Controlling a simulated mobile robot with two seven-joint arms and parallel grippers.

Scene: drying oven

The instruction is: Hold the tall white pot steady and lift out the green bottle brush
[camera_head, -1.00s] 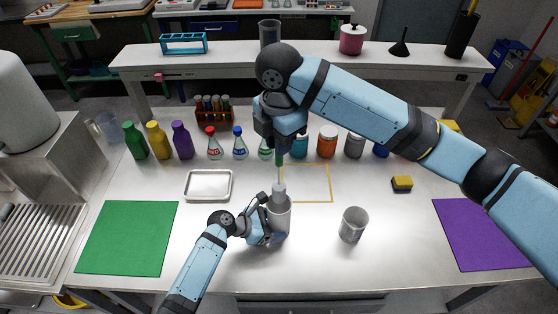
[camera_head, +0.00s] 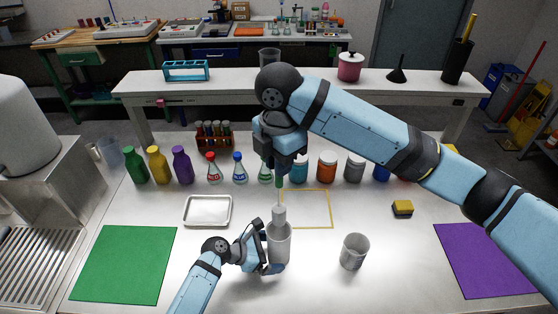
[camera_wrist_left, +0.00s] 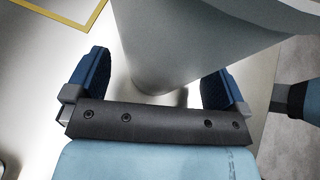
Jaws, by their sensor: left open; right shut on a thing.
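The tall white pot (camera_head: 280,245) stands upright on the table in the head view. In the left wrist view the pot (camera_wrist_left: 185,45) rises between the two blue fingers. My left gripper (camera_head: 266,247) is open around its lower part, with gaps beside the fingers. My right gripper (camera_head: 279,170) is above the pot, shut on the green handle of the bottle brush (camera_head: 279,184), which hangs upright. Its pale bristle head (camera_head: 279,214) shows above the pot's rim. Its lower end is at the mouth, and I cannot tell how much remains inside.
A grey metal cup (camera_head: 354,252) stands right of the pot. A metal tray (camera_head: 208,211) lies to the left, and a yellow outlined square (camera_head: 318,228) is behind. Several bottles and jars line the back. Green (camera_head: 125,265) and purple (camera_head: 484,262) mats lie at the sides.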

